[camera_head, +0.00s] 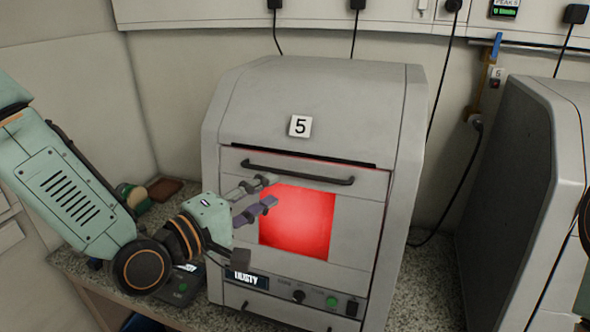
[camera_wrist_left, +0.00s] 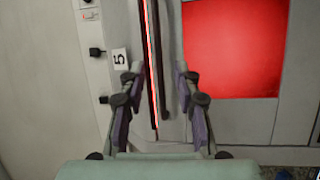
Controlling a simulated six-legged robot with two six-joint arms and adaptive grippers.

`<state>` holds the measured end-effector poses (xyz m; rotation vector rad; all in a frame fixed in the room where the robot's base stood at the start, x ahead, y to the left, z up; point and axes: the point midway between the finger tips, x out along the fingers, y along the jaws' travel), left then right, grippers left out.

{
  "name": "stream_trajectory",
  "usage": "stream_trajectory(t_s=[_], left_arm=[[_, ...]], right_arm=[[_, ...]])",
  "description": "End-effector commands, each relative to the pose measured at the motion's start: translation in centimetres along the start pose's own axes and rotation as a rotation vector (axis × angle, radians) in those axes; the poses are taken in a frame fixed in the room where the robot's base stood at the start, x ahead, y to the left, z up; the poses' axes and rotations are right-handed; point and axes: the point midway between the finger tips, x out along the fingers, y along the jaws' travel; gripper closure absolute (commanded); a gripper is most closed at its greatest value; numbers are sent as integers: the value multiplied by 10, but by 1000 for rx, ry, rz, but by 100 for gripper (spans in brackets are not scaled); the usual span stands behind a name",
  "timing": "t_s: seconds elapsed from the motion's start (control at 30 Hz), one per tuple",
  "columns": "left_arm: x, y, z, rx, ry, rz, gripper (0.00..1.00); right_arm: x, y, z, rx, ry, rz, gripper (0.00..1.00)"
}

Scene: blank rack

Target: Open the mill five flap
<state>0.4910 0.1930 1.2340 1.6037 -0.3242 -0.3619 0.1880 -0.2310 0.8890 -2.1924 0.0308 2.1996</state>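Mill five is the pale grey machine (camera_head: 310,100) with a "5" label, in the middle of the head view. Its front flap (camera_head: 352,230) has a red-glowing window (camera_head: 297,222) and a black bar handle (camera_head: 298,172) near its top. A thin red glow shows along the flap's upper edge; I cannot tell whether the flap is slightly ajar. My left gripper (camera_head: 268,190) is at the handle's left end. In the left wrist view its fingers (camera_wrist_left: 160,76) are apart on either side of the handle (camera_wrist_left: 163,60), with gaps on both sides. My right gripper is out of view.
Below the flap is a panel with a small display (camera_head: 250,279), a knob and buttons. Another grey machine (camera_head: 510,190) stands to the right, with a narrow counter gap between. The wall is close on the left. Cables (camera_head: 440,90) hang behind.

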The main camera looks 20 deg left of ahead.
Motion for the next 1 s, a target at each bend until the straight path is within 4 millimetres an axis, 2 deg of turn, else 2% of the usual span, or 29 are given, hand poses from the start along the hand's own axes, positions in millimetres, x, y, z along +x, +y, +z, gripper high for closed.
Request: stream_trajectory(t_s=[0.17, 0.37, 1.0], left_arm=[[-1, 2, -1, -63, 4, 8, 68], [9, 0, -2, -57, 5, 2, 68], [68, 2, -2, -57, 4, 4, 68]], right_arm=[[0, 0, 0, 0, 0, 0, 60], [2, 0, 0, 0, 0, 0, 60], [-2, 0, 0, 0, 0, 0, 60]])
